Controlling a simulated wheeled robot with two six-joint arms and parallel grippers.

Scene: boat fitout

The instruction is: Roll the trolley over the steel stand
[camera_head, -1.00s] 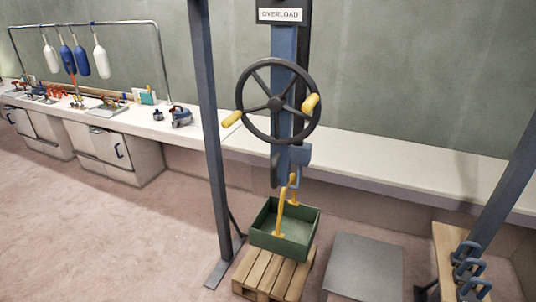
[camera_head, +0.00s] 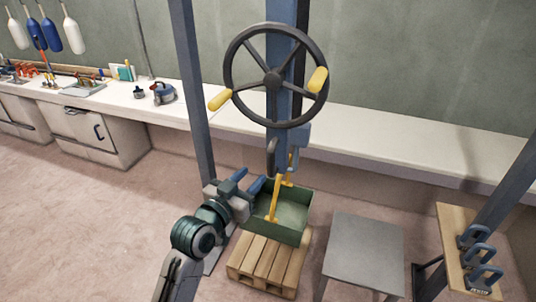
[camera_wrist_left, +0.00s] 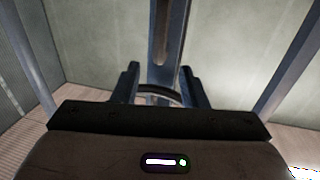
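A blue hoist column (camera_head: 288,55) hangs in the middle of the head view, with a black handwheel (camera_head: 273,80) with yellow grips on its front. Its top is cut off, so I cannot make out the trolley or its rail. Below hangs a dark hook beside the yellow handles (camera_head: 273,200) of a green crate (camera_head: 283,228); I cannot tell whether they touch. The crate is over a wooden pallet (camera_head: 262,265). The grey steel stand (camera_head: 367,245) is right of it, its top bare. My left gripper (camera_head: 256,184) is open and empty at the crate's left. Its spread fingers (camera_wrist_left: 158,85) show in the wrist view. My right gripper is out of view.
A dark upright post (camera_head: 197,100) stands left of the hoist, and another slants at the right. A wooden board (camera_head: 455,235) with several blue shackles is at the right. A long white bench (camera_head: 400,152) runs behind. Open floor lies at the left.

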